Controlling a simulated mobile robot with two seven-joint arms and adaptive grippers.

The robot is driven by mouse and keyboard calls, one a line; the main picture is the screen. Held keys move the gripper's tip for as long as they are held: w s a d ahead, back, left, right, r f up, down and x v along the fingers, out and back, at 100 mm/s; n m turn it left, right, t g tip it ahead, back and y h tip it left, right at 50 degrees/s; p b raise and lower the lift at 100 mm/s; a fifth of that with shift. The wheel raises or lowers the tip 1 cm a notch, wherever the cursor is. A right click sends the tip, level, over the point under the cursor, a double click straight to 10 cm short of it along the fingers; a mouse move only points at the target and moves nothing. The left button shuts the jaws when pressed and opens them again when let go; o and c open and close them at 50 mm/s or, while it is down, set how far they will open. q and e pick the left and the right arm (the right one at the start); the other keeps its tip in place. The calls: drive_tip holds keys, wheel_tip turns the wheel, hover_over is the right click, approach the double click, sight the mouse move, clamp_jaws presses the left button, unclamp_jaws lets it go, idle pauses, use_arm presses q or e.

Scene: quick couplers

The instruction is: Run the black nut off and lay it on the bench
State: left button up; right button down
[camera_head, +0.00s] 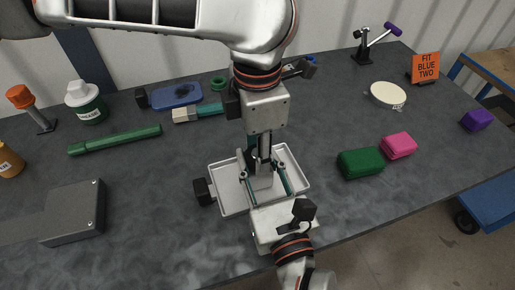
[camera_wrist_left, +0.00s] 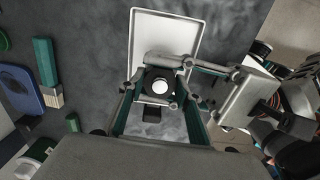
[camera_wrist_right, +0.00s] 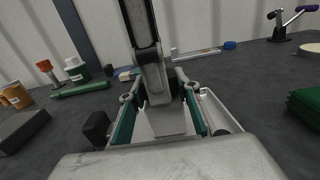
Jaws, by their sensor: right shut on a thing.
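The black nut (camera_wrist_left: 158,86) shows from above in the left wrist view, with a round white end in its middle. It lies between the fingers of my left gripper (camera_wrist_left: 160,92), which points down over the tray (camera_head: 226,172); the fingers appear spread around it. Contact is unclear. My right gripper (camera_wrist_right: 163,108) comes from the bench's front side and is shut on a grey coupler body (camera_wrist_right: 163,120) below the left fingers. The arms hide most of the nut in the head view, where the right gripper (camera_head: 264,182) also shows low over the tray.
A black block (camera_head: 203,191) stands at the tray's left edge. A grey box (camera_head: 75,212) lies left, a green bar (camera_head: 115,140) behind it. Green (camera_head: 360,163) and pink (camera_head: 398,145) blocks lie right. Bare bench (camera_head: 150,190) is free between box and tray.

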use_arm(q)
drive_tip(key=shift+c, duration=0.7)
drive_tip(key=shift+n, duration=1.7)
drive_tip(key=shift+c, duration=0.2)
drive_tip(key=o, duration=1.2)
drive_tip(key=shift+o, duration=0.2)
drive_tip(key=shift+r, duration=2.3)
use_arm(e)
drive_tip(key=c, duration=1.4)
unclamp_jaws()
